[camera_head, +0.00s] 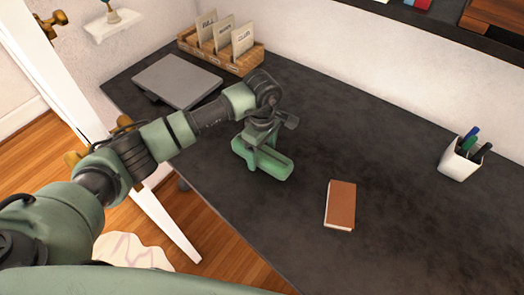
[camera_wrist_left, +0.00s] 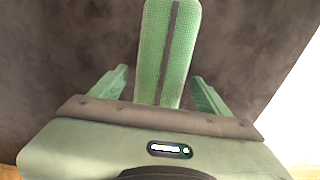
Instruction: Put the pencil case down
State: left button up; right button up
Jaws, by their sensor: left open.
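The pencil case (camera_head: 274,166) is a long green pouch lying on the dark desk, below my left gripper in the head view. The left wrist view shows the pencil case (camera_wrist_left: 166,50) with a dark zip strip along its top. My left gripper (camera_head: 258,156) points down at it. In the left wrist view the two green fingers of my left gripper (camera_wrist_left: 160,92) stand apart, one on each side of the case, with a gap on both sides. The near end of the case is hidden by the gripper body. My right gripper is not in view.
A brown notebook (camera_head: 340,206) lies to the right on the dark desk (camera_head: 400,240). A white pen cup (camera_head: 459,160) stands further right. A closed grey laptop (camera_head: 177,82) and a wooden file holder (camera_head: 244,62) are at the back left. The desk between notebook and cup is clear.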

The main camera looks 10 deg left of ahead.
aim_at(262, 150)
pick_arm(q)
jog(key=shift+r, duration=0.1)
jog(key=shift+r, duration=0.2)
notch_tip(262, 150, up, 12)
jog(key=b, duration=0.2)
jog(key=shift+f+b, duration=0.15)
jog(key=shift+b, duration=0.15)
